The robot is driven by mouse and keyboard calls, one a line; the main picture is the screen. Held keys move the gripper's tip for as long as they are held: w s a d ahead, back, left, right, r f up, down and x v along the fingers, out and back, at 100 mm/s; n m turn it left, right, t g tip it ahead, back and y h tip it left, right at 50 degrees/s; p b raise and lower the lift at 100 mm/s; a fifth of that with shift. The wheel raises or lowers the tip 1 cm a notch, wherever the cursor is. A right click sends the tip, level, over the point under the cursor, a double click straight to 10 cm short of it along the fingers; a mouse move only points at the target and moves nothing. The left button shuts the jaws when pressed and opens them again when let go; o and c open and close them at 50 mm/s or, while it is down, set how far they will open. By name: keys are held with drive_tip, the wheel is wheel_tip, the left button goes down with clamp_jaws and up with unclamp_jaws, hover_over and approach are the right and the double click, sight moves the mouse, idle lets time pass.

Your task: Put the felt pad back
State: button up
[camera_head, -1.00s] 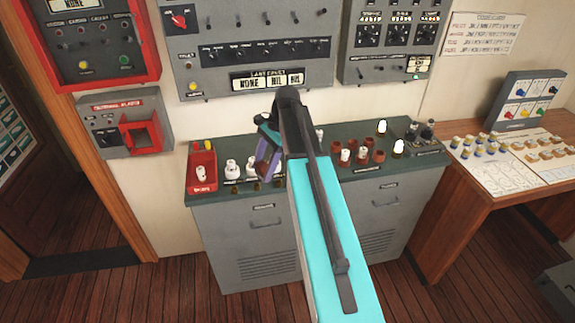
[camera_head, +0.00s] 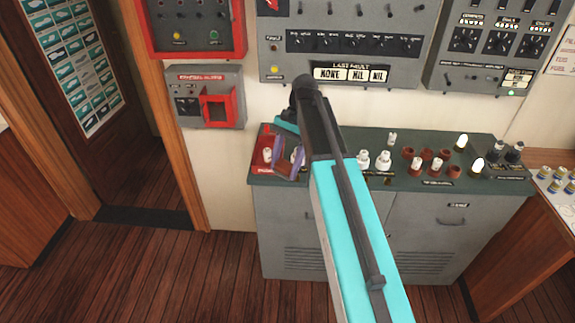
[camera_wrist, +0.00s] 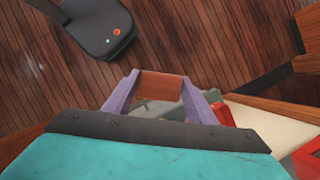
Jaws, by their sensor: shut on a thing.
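My gripper (camera_head: 286,158) has purple fingers and hangs over the left end of the grey-green cabinet top. In the wrist view its fingers (camera_wrist: 160,92) are shut on a flat reddish-brown piece (camera_wrist: 160,85), which looks like the felt pad. The piece spans the gap between the two fingers. It is not clear in the head view, where the fingers and arm hide it. A red tray (camera_head: 257,168) sits at the cabinet's left end, partly hidden behind the fingers, with a white piece inside.
White fuses (camera_head: 383,160) and brown round holders (camera_head: 437,163) stand along the cabinet top (camera_head: 345,140), with two lit bulbs at right. A red-framed alarm box (camera_head: 218,108) is on the wall above left. Wooden floor (camera_head: 150,270) is clear at left.

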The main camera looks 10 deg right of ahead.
wheel_tip(320, 180, down, 11)
drive_tip(key=b, duration=1)
drive_tip(key=shift+s, duration=0.1)
